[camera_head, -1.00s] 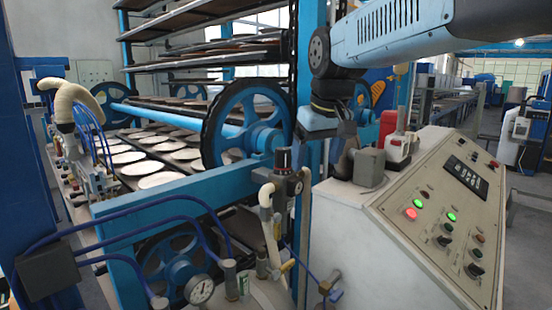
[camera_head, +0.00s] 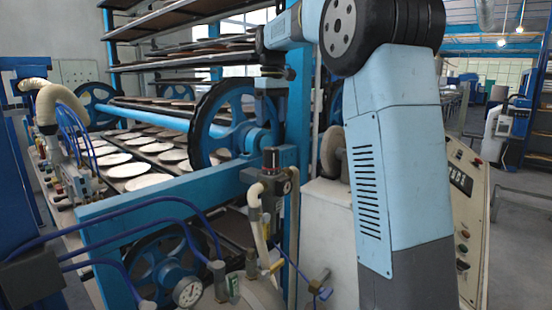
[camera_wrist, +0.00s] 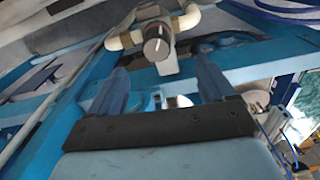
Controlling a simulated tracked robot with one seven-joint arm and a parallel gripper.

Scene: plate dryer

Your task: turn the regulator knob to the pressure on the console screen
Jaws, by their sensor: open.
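The regulator (camera_head: 270,178) stands on the pipework in the middle of the head view, its dark knob (camera_head: 270,156) on top. In the wrist view the knob (camera_wrist: 156,46) is a dark round dial with a pale mark, between cream pipes and brass fittings. My gripper (camera_wrist: 160,64) is open and empty. Its two fingers point toward the knob from either side, with the knob beyond the tips and apparently untouched. In the head view my gripper seems to hang above the regulator, small and dark. The console screen (camera_head: 459,178) is partly visible at right; its digits are unreadable.
My arm covers much of the sloping console (camera_head: 478,235). A round gauge (camera_head: 188,291) and blue hoses are at lower left. The blue frame beam (camera_head: 150,200) and spoked wheel (camera_head: 228,125) are close to the regulator. A small gauge (camera_head: 292,173) sits at its right.

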